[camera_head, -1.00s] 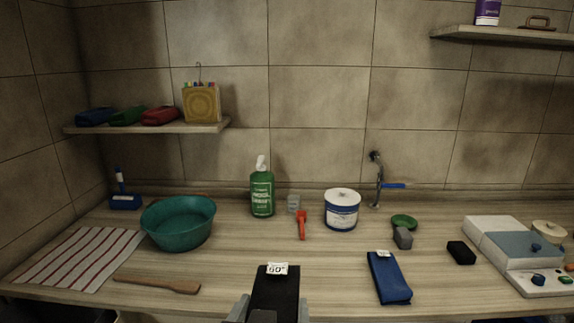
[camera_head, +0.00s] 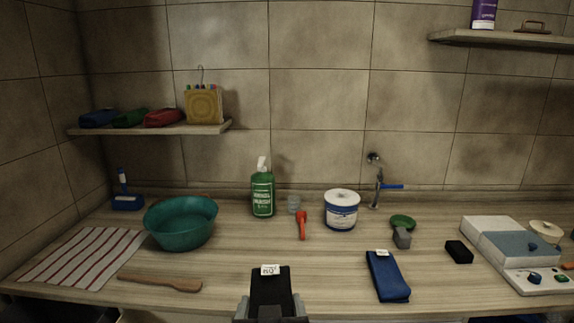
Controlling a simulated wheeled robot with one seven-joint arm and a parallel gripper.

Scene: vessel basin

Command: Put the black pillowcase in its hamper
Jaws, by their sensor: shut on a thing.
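The black pillowcase (camera_head: 270,288) is a dark folded cloth with a white tag reading what looks like 60°. It is at the bottom middle of the head view, in front of the counter's near part. My gripper (camera_head: 271,309) is shut on it, with a grey finger on each side of its lower end. Whether the cloth touches the counter I cannot tell. No hamper can be clearly made out; only dark shapes show below the counter's front edge.
A folded blue cloth (camera_head: 387,277) with a tag lies right of my gripper. A wooden spatula (camera_head: 160,283), teal basin (camera_head: 180,223) and striped towel (camera_head: 82,258) are at left. A green bottle (camera_head: 262,194), white tub (camera_head: 341,211) and black block (camera_head: 459,252) stand further back.

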